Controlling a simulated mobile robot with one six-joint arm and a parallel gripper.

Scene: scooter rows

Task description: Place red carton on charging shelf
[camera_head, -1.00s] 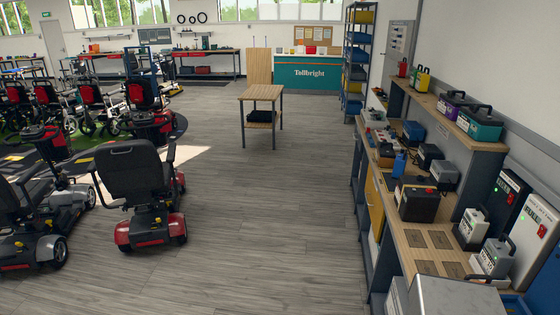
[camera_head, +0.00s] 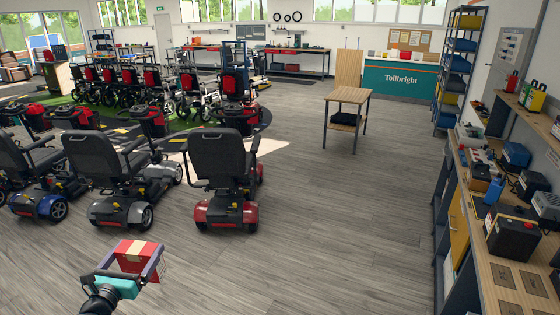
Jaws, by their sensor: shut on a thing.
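The red carton (camera_head: 128,261), with a pale band across its top, shows at the lower left. My gripper (camera_head: 136,256) is shut on it, with a dark finger along each side, and holds it in the air in front of the scooters. The charging shelf is not clearly marked; the wooden bench (camera_head: 479,251) along the right wall carries batteries and chargers. A raised wooden shelf (camera_head: 537,116) above it bears a red and a yellow container. The bench's near right part is cut off by the picture edge.
Black-seated scooters (camera_head: 219,165) stand in a row at left. A small wooden table (camera_head: 347,96) stands mid-room. A tall rack (camera_head: 457,75) is at the back right. Grey floor (camera_head: 350,220) between scooters and bench is clear.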

